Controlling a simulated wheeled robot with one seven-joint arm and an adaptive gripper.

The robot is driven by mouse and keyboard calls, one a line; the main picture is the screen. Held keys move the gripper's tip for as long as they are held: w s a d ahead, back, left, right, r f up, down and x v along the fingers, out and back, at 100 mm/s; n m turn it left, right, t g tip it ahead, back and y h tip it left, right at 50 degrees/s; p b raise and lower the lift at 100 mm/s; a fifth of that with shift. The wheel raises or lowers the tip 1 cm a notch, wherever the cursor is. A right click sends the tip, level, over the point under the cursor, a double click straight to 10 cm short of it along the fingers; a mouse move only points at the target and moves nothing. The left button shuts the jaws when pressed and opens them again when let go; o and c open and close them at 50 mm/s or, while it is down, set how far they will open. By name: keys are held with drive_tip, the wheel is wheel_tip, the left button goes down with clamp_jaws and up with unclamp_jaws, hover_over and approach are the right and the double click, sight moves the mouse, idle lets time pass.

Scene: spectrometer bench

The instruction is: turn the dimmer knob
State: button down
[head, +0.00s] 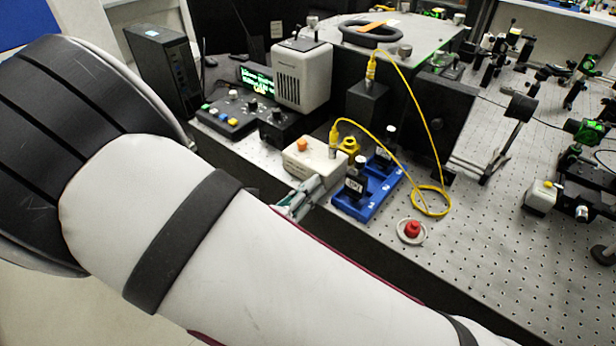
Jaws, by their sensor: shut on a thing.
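A white box (313,160) with an orange button (302,145) on top stands near the front edge of the bench. My gripper (312,186) reaches up to the front side of this box, partly hidden behind my arm. Its fingers look closed at the box's front, where they appear to be shut on the dimmer knob. The knob itself is hidden by the fingers, so its angle cannot be told.
A blue holder (374,193) with black-capped bottles stands close to the right of my gripper. A red button (412,229) sits farther right. A control box with coloured buttons (233,114) is behind left.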

drive_tip(key=shift+n, duration=0.3)
drive_tip(key=c, duration=1.6)
unclamp_jaws()
drive_tip(key=v, duration=1.2)
